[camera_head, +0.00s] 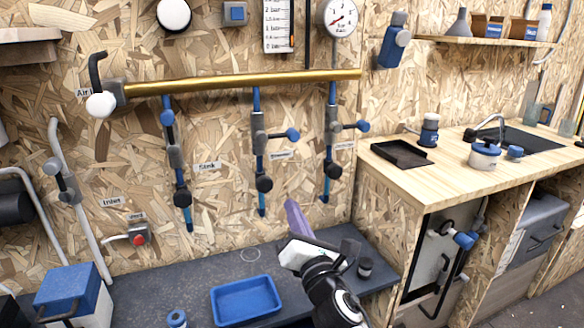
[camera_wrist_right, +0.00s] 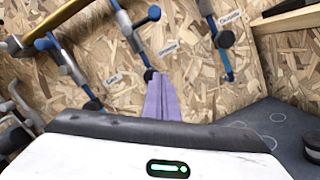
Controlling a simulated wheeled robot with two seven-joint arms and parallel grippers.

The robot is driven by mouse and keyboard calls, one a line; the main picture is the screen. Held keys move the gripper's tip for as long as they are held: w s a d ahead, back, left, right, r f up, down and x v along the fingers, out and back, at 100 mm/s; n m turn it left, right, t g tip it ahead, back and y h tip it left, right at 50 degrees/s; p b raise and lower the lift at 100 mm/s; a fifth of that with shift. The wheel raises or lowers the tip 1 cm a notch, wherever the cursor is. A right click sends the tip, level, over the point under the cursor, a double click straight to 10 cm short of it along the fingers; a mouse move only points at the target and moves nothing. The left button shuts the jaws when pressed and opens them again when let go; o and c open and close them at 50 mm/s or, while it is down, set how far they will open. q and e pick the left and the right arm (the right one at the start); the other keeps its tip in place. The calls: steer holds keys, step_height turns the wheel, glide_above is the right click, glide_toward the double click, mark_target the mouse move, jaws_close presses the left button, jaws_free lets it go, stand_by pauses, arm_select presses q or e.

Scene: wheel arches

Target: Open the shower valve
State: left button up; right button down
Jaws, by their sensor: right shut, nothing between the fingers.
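The shower valve (camera_head: 258,137) is on the middle of three blue pipes hanging from a brass pipe. The valve's knob also shows at the top of the right wrist view (camera_wrist_right: 154,13). My right gripper (camera_head: 291,204) has purple fingers closed together and empty, below and right of the valve, apart from it. The fingers also show in the right wrist view (camera_wrist_right: 159,76). My left gripper is out of view.
The left pipe's valve (camera_head: 175,155), by the "Sink" label, has its lever up along the pipe. The right pipe's valve (camera_head: 332,127) has its lever sideways. A blue tray (camera_head: 246,300) is on the dark bench below. A wooden counter (camera_head: 430,180) stands right.

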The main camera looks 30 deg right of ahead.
mark_target(280, 137)
arm_select(q)
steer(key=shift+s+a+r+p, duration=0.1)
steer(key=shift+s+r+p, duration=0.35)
steer(key=shift+p, duration=0.7)
arm_select(e)
steer(key=w+d+r+n+h, duration=0.1)
steer(key=w+d+r, duration=0.5)
steer(key=w+r, duration=0.2)
steer(key=shift+w+r+n+t, duration=0.3)
steer(key=shift+w+r+t, duration=0.1)
steer(key=shift+w, duration=0.2)
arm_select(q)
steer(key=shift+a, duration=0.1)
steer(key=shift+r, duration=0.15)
